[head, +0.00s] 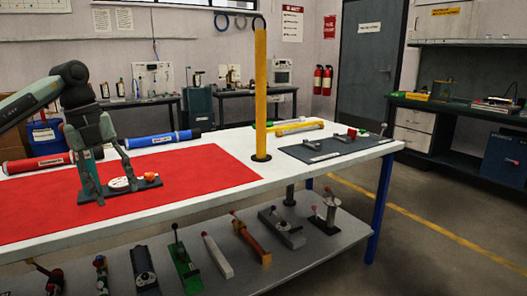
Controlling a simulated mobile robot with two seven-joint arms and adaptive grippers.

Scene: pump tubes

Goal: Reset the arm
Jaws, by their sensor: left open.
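My left arm comes in from the left, and its dark gripper (112,186) points down over the red mat (205,180). The gripper is open, with its fingers spread. Just beside and behind the fingertips is a small device with a dark base, a white round part (122,184) and an orange-red knob (151,177). I cannot tell whether the fingers touch it. My right gripper is not in view.
A yellow post (260,95) stands upright on the white table (215,143). Blue (160,139) and red (38,162) tubes lie behind the mat. A grey board (335,146) with small parts is at the right. Several devices fill the lower shelf (330,244). Floor at right is clear.

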